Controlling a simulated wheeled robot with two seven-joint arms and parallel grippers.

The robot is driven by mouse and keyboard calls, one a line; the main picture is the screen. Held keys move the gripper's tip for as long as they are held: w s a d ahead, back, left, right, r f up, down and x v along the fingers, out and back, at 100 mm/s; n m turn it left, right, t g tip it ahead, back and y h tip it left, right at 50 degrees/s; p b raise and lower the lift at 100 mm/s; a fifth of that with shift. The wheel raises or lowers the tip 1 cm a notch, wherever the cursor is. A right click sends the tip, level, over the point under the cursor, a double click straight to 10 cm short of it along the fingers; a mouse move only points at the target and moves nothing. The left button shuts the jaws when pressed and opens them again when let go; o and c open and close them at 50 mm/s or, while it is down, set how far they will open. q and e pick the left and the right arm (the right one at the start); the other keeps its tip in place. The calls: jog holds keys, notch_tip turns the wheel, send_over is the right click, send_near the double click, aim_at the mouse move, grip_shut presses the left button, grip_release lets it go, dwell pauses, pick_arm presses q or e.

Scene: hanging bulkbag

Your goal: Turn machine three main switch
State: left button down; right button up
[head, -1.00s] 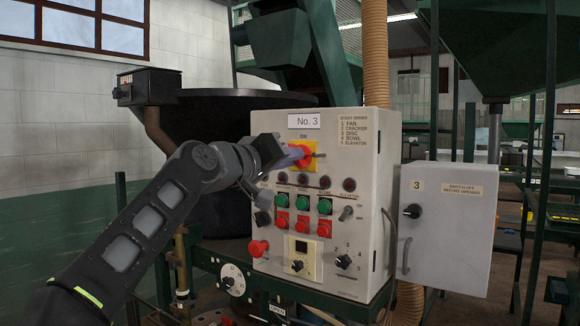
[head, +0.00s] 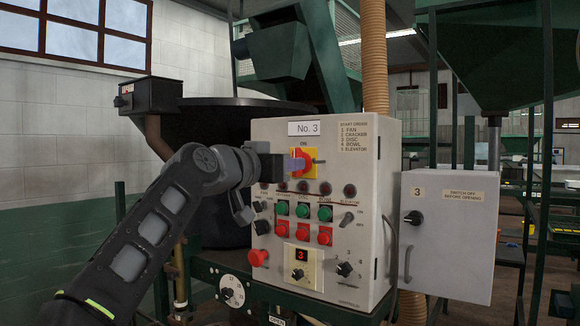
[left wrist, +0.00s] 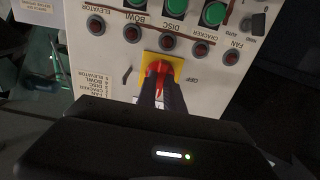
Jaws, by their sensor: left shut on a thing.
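The No. 3 control panel (head: 345,200) stands in front of me in the head view. Its main switch is a red knob on a yellow plate (head: 311,155), under an "ON" label near the top. My left gripper (head: 297,165) reaches in from the left and is shut on the red knob, partly covering it. In the left wrist view the panel appears upside down. There the dark fingers (left wrist: 161,95) hold the red knob (left wrist: 157,69), with "OFF" printed beside the plate. The panel's small display (head: 302,255) shows a lit red 3. My right gripper is out of view.
Red indicator lamps, green and red buttons, black knobs and a red stop button (head: 257,258) sit below the switch. A grey box marked 3 (head: 448,235) is at the right. A dark round bin (head: 215,125) stands behind my arm.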

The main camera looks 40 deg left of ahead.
pick_arm(q)
jog(key=shift+f, duration=0.1)
jog(key=c, duration=1.5)
grip_release()
jog(key=shift+o, duration=0.2)
jog(key=s+b, duration=0.2)
jog(key=s, duration=0.5)
jog(key=shift+s, duration=0.35)
jog(key=shift+d, duration=0.1)
